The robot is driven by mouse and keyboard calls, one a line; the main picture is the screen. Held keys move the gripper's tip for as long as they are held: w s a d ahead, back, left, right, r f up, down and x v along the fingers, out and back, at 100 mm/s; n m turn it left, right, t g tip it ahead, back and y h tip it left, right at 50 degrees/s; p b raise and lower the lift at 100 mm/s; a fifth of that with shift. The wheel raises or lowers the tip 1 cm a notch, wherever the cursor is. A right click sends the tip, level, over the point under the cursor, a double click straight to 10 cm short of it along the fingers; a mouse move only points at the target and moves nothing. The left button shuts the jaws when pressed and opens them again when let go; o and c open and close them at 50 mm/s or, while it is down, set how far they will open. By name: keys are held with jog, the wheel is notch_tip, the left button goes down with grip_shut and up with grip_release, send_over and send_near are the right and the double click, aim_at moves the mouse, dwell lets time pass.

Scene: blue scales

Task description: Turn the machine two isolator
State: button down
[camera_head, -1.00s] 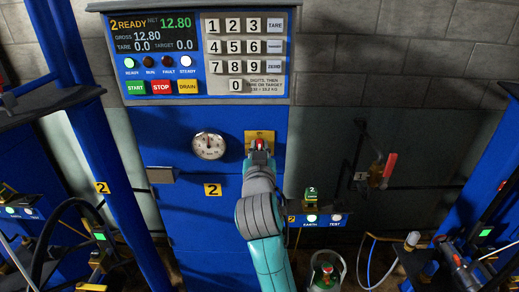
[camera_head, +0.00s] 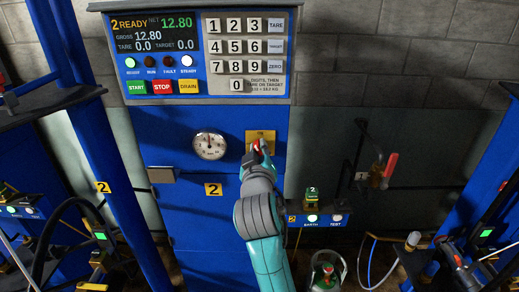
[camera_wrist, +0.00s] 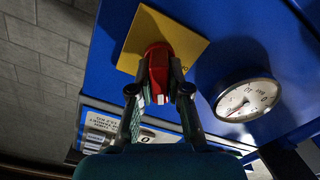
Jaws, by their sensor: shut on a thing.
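The isolator is a red handle (camera_wrist: 158,66) on a yellow square plate (camera_wrist: 185,35) on the blue panel of machine two. In the wrist view my gripper (camera_wrist: 159,90) is shut on the red handle, one finger on each side. In the head view the plate (camera_head: 266,137) sits right of the round gauge, and my gripper (camera_head: 257,150) covers much of it, with a bit of red showing between the fingers. The wrist view is rolled relative to the panel.
A white dial gauge (camera_head: 210,145) is close left of the isolator. The keypad (camera_head: 246,45) and a display reading "2 READY" (camera_head: 154,34) are above. A red-handled valve (camera_head: 390,165) is at right. A green cylinder (camera_head: 326,272) stands below right.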

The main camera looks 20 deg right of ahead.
jog(key=n, duration=0.6)
jog(key=shift+a+f, duration=0.15)
jog(key=shift+f, duration=0.05)
jog(key=n, duration=0.5)
jog(key=shift+w+f+n, duration=0.1)
jog(key=shift+f+n, duration=0.05)
jog(key=shift+n, duration=0.25)
jog(key=c, duration=1.1)
grip_release()
jog(key=shift+c, duration=0.2)
jog(key=v, duration=1.2)
